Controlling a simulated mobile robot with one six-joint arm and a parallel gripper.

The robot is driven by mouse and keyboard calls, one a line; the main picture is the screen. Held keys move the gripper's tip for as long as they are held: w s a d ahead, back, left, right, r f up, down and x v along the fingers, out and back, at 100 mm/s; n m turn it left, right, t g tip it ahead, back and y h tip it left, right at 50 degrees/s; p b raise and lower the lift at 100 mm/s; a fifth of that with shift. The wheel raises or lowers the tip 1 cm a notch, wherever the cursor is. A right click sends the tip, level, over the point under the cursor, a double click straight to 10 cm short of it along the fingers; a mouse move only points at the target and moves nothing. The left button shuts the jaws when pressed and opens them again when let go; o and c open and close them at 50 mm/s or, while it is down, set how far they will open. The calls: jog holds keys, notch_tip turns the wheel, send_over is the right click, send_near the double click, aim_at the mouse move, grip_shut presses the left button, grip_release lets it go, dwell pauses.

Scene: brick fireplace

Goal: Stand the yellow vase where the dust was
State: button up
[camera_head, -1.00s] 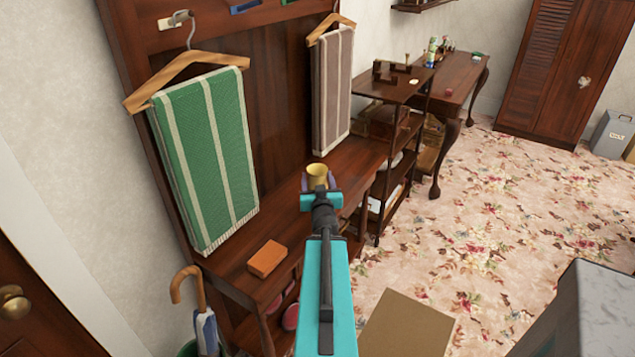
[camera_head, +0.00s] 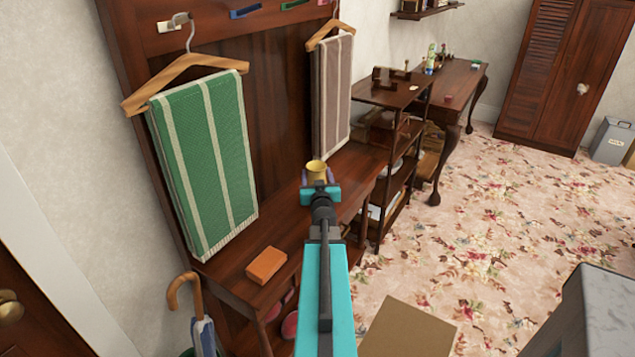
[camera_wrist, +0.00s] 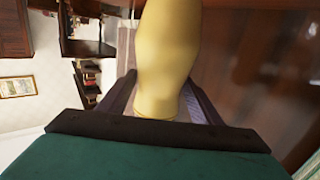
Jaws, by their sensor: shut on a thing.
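The yellow vase (camera_head: 317,168) shows its round open mouth above my gripper (camera_head: 318,181) in the head view. In the wrist view the vase (camera_wrist: 165,55) fills the middle, between the two fingers of my gripper (camera_wrist: 160,105), which is shut on it. My gripper is over the dark wooden bench (camera_head: 235,272) of the hall stand. My arm hides the vase's lower part in the head view, so I cannot tell whether it touches the bench. I see no dust on the visible part of the bench.
An orange block (camera_head: 266,265) lies on the bench's near part. A green striped towel (camera_head: 205,165) and a brown striped towel (camera_head: 332,95) hang behind. A small shelf unit (camera_head: 390,170) stands beyond the bench. An umbrella (camera_head: 203,330) leans near the front. Bench between block and gripper looks clear.

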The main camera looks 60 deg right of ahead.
jog(key=shift+w+d, duration=0.3)
jog(key=shift+d, duration=0.15)
jog(key=shift+a+f, duration=0.1)
jog(key=shift+f, duration=1.65)
jog(key=shift+f, duration=0.1)
jog(key=o, duration=1.3)
jog(key=p+v, duration=0.3)
jog(key=v, duration=0.6)
